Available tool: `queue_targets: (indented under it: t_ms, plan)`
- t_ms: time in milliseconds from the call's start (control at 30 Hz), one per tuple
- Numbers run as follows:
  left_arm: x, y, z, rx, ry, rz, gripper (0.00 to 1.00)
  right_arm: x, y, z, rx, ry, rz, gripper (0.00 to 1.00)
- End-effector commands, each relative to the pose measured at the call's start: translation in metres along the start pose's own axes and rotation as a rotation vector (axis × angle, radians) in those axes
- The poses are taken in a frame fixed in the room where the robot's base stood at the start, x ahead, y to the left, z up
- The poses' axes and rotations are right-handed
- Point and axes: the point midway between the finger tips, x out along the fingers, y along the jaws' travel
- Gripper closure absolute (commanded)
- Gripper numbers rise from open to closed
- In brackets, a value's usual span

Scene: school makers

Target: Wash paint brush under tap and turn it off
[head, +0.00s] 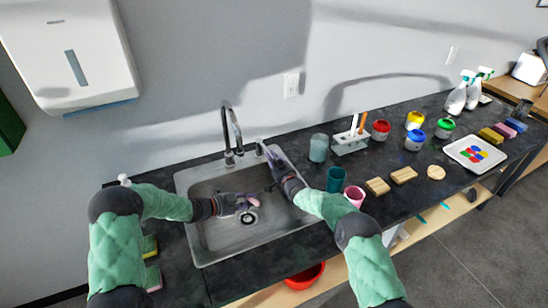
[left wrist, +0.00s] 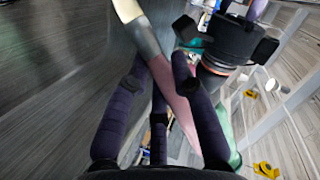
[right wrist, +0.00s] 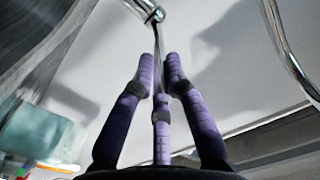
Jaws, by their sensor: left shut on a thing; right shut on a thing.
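The sink (head: 205,243) is set in the dark counter, with a curved metal tap (head: 228,125) at its back edge. My left gripper (head: 246,202) is low over the basin. In the left wrist view it is shut on the paint brush (left wrist: 176,92), which has a pink handle, a metal ferrule and pale bristles. My right gripper (head: 268,153) is at the right side of the tap. In the right wrist view its fingers are shut around the thin tap lever (right wrist: 157,45). I cannot make out a water stream. The brush is hard to see in the head view.
Right of the sink stand a grey-green jar (head: 319,148), a teal cup (head: 335,179), a pink cup (head: 354,195), a brush holder (head: 350,143), paint pots and a palette (head: 474,167). Sponges (head: 150,246) lie at the left. A paper dispenser (head: 70,50) hangs on the wall.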

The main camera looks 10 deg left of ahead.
Motion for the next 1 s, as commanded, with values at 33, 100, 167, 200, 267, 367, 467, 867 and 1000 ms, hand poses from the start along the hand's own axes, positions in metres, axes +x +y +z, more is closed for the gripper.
queue_targets:
  t_ms: [33, 100, 167, 200, 267, 367, 467, 867, 1000]
  plan:
    - [0.0000, -0.0001, 0.0000, 0.000, 0.000, 0.000, 0.94, 0.0006, -0.0029, -0.0031, -0.001, 0.007, 0.012, 1.00]
    - [0.0000, -0.0001, 0.0000, 0.000, 0.000, 0.000, 0.94, 0.0002, -0.0041, -0.0027, -0.002, 0.010, 0.030, 1.00]
    - [0.0000, -0.0001, 0.0000, 0.000, 0.000, 0.000, 0.94, -0.0001, -0.0051, -0.0018, -0.002, 0.010, 0.041, 1.00]
    - [0.0000, -0.0001, 0.0000, 0.000, 0.000, 0.000, 0.94, -0.0003, -0.0055, -0.0013, -0.002, 0.010, 0.047, 1.00]
    - [0.0000, -0.0001, 0.0000, 0.000, 0.000, 0.000, 0.94, -0.0005, -0.0061, -0.0008, -0.002, 0.010, 0.051, 1.00]
    - [0.0000, -0.0001, 0.0000, 0.000, 0.000, 0.000, 0.94, -0.0006, -0.0063, -0.0004, -0.003, 0.009, 0.053, 1.00]
    - [0.0000, -0.0001, 0.0000, 0.000, 0.000, 0.000, 0.94, -0.0006, -0.0064, -0.0001, -0.003, 0.009, 0.052, 1.00]
    - [0.0000, -0.0001, 0.0000, 0.000, 0.000, 0.000, 0.94, -0.0008, -0.0063, 0.0007, -0.003, 0.007, 0.051, 0.62]
    - [0.0000, -0.0001, 0.0000, 0.000, 0.000, 0.000, 0.94, -0.0016, -0.0060, 0.0007, -0.003, 0.007, 0.052, 0.62]
